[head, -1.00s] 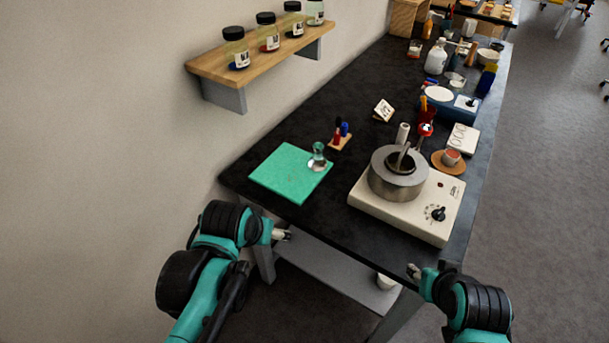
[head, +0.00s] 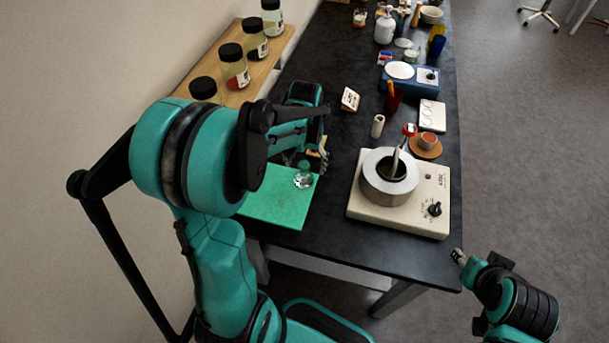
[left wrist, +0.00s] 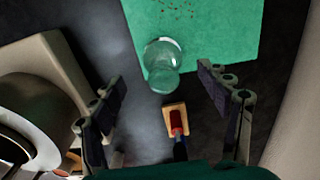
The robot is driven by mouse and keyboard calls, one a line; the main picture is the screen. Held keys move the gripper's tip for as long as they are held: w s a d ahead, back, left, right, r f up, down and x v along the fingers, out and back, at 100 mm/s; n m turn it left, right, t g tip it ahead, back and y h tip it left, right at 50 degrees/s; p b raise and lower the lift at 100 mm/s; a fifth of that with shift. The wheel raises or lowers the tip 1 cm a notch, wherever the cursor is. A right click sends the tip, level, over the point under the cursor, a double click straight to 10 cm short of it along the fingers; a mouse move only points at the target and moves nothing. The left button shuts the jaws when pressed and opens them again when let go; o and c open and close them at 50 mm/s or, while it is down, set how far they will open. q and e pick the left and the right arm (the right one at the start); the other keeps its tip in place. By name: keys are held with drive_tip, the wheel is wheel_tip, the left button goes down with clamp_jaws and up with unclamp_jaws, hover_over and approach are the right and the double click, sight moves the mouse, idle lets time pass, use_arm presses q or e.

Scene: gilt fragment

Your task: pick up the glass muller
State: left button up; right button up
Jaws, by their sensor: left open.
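The clear glass muller (head: 303,178) stands on the green mat (head: 272,212) near its back right edge. In the left wrist view the muller (left wrist: 162,64) lies ahead of and between the spread fingers, apart from both. My left gripper (left wrist: 166,112) is open and empty. In the head view my left gripper (head: 318,152) is just behind the muller, partly hidden by its own arm. My right gripper (head: 459,256) is off the table's front right corner, far from the muller; its fingertips are too small to read.
A small wooden block with a red-handled tool (left wrist: 176,122) sits close by the left fingers. A cream hotplate device with a metal pot (head: 390,178) stands right of the mat. A wall shelf (head: 262,62) with several jars is at the left. Black tabletop (head: 335,215) between is clear.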

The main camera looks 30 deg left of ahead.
sight(304, 172)
use_arm(q)
drive_tip(key=f+b, duration=0.1)
drive_tip(key=f, duration=0.3)
drive_tip(key=shift+a+f+b, duration=0.2)
drive_tip(key=shift+f+b, duration=0.2)
drive_tip(key=c, duration=1.5)
drive_tip(key=shift+r, duration=0.15)
wheel_tip(304, 172, up, 10)
drive_tip(key=p, duration=0.3)
drive_tip(key=shift+p, duration=0.3)
drive_tip(key=o, duration=0.8)
clamp_jaws()
